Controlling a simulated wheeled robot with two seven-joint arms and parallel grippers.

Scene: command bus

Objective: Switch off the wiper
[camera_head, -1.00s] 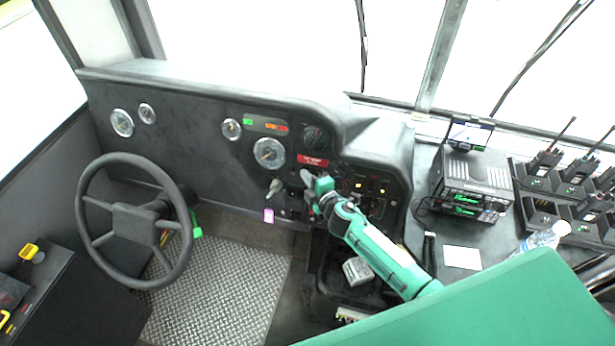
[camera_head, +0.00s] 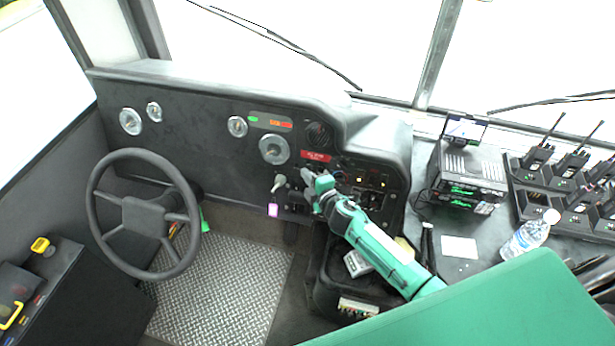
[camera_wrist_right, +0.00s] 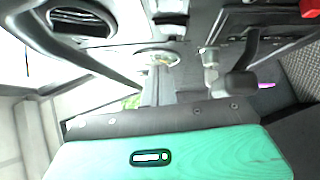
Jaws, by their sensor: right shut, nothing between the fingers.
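The left wiper (camera_head: 290,42) and the right wiper (camera_head: 550,102) show as dark arms across the windshield. My right gripper (camera_head: 308,177) is shut and empty, with its tip at the switch panel (camera_head: 368,184) right of the large gauge. It hides the panel's left part, so I cannot tell which control is behind it or whether it touches one. The wrist view shows my teal gripper body (camera_wrist_right: 170,150) close to the dashboard, with a light grey knob (camera_wrist_right: 210,62) beyond it. No wiper switch can be clearly made out. My left gripper is not in view.
A pale handle (camera_head: 278,183) and a pink tag (camera_head: 272,210) are just left of the gripper. The steering wheel (camera_head: 100,190) is farther left. Radios (camera_head: 468,175), handset chargers (camera_head: 535,205) and a water bottle (camera_head: 528,235) are on the right counter.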

